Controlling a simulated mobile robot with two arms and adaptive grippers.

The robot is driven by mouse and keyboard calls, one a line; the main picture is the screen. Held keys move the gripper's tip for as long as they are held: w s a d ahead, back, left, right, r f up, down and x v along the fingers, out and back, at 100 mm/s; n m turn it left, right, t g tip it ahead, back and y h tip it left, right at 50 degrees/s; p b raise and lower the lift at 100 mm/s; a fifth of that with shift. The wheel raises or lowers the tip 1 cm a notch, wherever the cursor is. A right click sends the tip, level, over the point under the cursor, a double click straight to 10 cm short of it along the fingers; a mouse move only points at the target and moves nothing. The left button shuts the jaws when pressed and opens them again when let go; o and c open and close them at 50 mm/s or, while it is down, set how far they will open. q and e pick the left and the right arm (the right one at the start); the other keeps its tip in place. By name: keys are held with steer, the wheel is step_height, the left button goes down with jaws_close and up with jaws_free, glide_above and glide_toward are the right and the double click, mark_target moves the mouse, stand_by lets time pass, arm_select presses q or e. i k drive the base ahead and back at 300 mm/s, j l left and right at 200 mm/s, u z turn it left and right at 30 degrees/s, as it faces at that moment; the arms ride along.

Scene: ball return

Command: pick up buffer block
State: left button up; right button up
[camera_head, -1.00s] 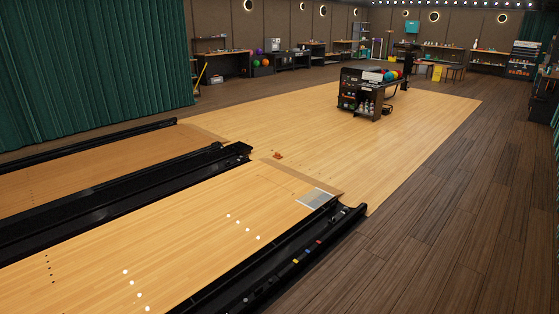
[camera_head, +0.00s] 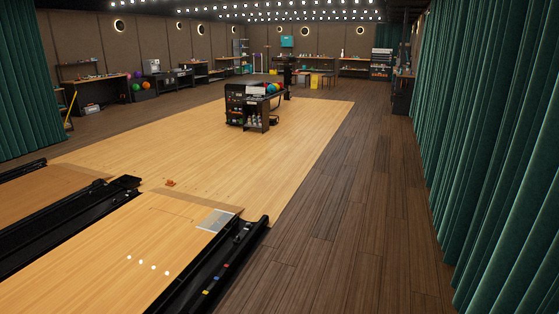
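I cannot tell which thing is the buffer block. Several small coloured pieces lie in the black channel (camera_head: 238,262) at the right side of the near lane, among them a red piece (camera_head: 226,265), a blue piece (camera_head: 215,279) and a yellow piece (camera_head: 205,292). They are too small to make out in detail. A small orange-brown object (camera_head: 170,183) lies on the wooden floor just beyond the near lane's end. Neither of my grippers shows in this view.
A black ball return cart (camera_head: 247,108) with coloured balls on top stands on the pale wood. Benches and shelves line the back wall. A green curtain (camera_head: 500,150) runs along the right. The dark plank floor (camera_head: 340,220) between lane and curtain is clear.

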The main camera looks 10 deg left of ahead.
mark_target(169, 183)
steer(key=i+z, duration=0.15)
steer(key=i, duration=0.85)
steer(key=i+z, duration=0.2)
steer(key=i, duration=0.85)
steer(key=i+u, duration=0.1)
steer(key=i, duration=1)
steer(key=i+l+u, duration=0.1)
steer(key=i, duration=1.05)
